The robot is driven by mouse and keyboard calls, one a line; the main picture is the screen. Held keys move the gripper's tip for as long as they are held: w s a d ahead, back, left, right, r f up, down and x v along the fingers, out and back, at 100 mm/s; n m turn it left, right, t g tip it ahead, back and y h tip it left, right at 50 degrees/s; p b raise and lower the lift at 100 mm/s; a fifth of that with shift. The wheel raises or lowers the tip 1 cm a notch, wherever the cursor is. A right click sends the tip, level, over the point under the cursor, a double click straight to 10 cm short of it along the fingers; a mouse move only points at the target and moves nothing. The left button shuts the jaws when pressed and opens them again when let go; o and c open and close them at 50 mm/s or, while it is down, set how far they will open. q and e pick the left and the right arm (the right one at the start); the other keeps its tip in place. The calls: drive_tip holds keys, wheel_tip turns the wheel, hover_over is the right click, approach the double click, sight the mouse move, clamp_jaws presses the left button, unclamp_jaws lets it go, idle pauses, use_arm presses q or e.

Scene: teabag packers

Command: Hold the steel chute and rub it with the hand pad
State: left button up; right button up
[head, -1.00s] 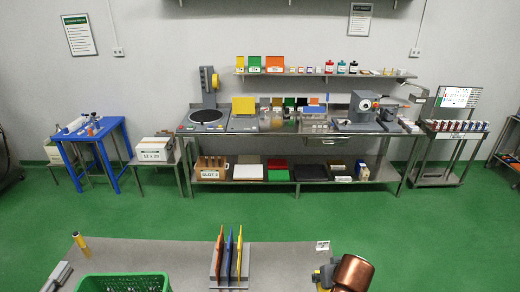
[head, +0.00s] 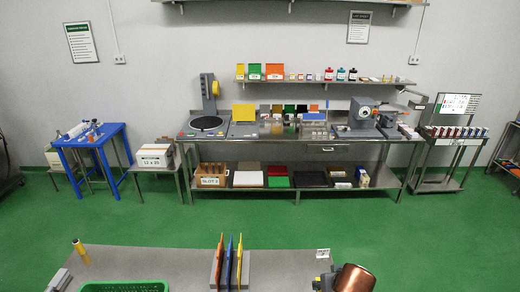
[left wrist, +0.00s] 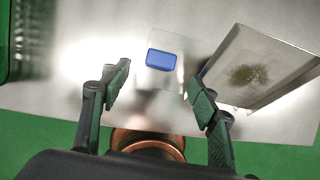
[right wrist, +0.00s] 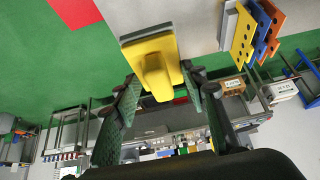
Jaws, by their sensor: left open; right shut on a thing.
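The steel chute (left wrist: 262,68) shows in the left wrist view, at the right, with a dark greenish-brown stain on its face. My left gripper (left wrist: 160,98) is open and empty. Its right finger overlaps the chute's near left edge in the picture; I cannot tell whether they touch. The hand pad (right wrist: 150,45), yellow with a grey underside, shows in the right wrist view. My right gripper (right wrist: 162,90) is shut on its yellow handle, and the pad is apart from the chute. The chute and both grippers' fingertips do not show clearly in the head view.
A green basket (head: 125,287) stands at the table's left. A rack (head: 230,262) of coloured boards and a yellow cylinder (head: 79,246) stand there too. A steel workbench (head: 300,150) lies beyond green floor.

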use_arm(q)
drive_tip(key=b+x, duration=1.1)
drive_tip(key=b, duration=0.1)
drive_tip(key=shift+f, duration=0.3)
drive_tip(key=shift+r, duration=0.1)
drive_tip(key=shift+c, duration=0.6)
clamp_jaws()
